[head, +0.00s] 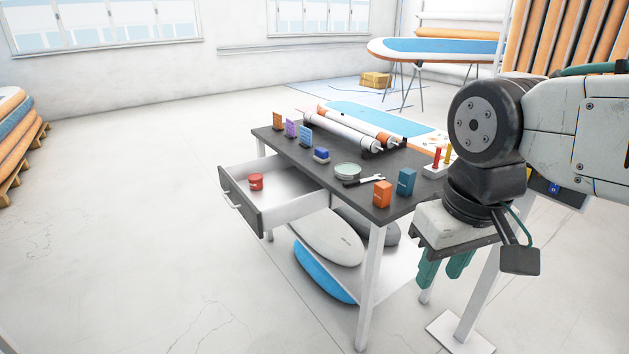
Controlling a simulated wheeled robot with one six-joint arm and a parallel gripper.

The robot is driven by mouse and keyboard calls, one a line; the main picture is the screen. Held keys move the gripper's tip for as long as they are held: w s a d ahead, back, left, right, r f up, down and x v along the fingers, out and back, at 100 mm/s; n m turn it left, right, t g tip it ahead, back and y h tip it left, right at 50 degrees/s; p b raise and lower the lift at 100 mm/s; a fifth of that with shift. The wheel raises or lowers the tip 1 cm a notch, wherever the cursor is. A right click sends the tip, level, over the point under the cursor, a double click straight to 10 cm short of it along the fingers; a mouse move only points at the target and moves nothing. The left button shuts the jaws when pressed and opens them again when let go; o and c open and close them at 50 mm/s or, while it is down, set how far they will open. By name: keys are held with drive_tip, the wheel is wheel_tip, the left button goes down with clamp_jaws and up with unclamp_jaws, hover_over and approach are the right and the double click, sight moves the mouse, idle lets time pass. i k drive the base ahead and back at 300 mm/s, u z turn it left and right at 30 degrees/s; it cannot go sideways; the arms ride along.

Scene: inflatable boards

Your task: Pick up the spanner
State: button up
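The spanner (372,179) is a small silver tool with a dark part at its left end. It lies on the dark top of the workbench (283,149), near the front edge, between a round green-topped dish (347,170) and an orange box (382,194). My gripper (441,280) points down at the right, lower in the picture than the bench top and to the right of the spanner. Its two green fingers are apart with nothing seen between them.
A drawer (240,208) stands open at the bench's left, with a red tin (256,182) inside. A blue box (406,182) stands right of the orange one. White rolls (345,131), small upright cards and a blue block share the top.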

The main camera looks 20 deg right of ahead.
sight(353, 182)
drive_tip(key=u, duration=0.3)
drive_tip(key=i, duration=1.35)
drive_tip(key=z, duration=0.4)
